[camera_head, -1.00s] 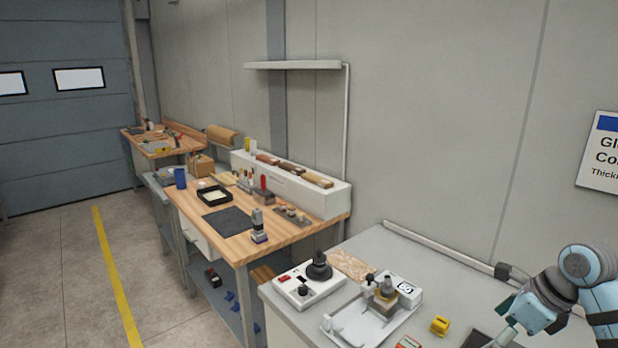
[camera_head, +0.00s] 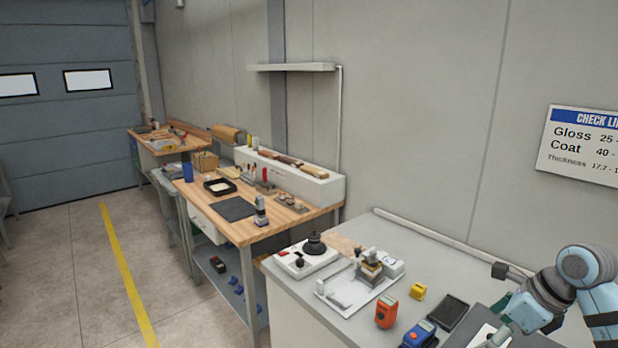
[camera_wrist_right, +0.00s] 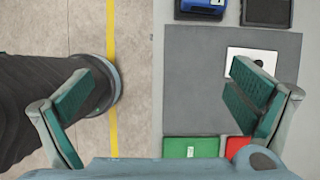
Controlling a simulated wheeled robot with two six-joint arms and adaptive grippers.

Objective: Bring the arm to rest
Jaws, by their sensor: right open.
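My right arm enters at the right edge of the head view, bent at a blue-grey joint above the near grey bench (camera_head: 350,228). Its gripper is low in that view, partly cut off by the bottom edge. In the right wrist view my right gripper (camera_wrist_right: 163,98) has its two teal-padded fingers wide apart with nothing between them. It is above the bench's edge: one finger is over the floor side, the other over a grey mat (camera_wrist_right: 205,85) with a white card (camera_wrist_right: 250,60). My left gripper is in neither view.
On the near bench are an orange gauge (camera_head: 386,313), a blue gauge (camera_head: 418,333), a yellow block (camera_head: 417,291), a black tray (camera_head: 447,312) and a white fixture (camera_head: 350,293). Green (camera_wrist_right: 190,148) and red patches lie below the mat. Floor with a yellow line (camera_head: 125,270) is left.

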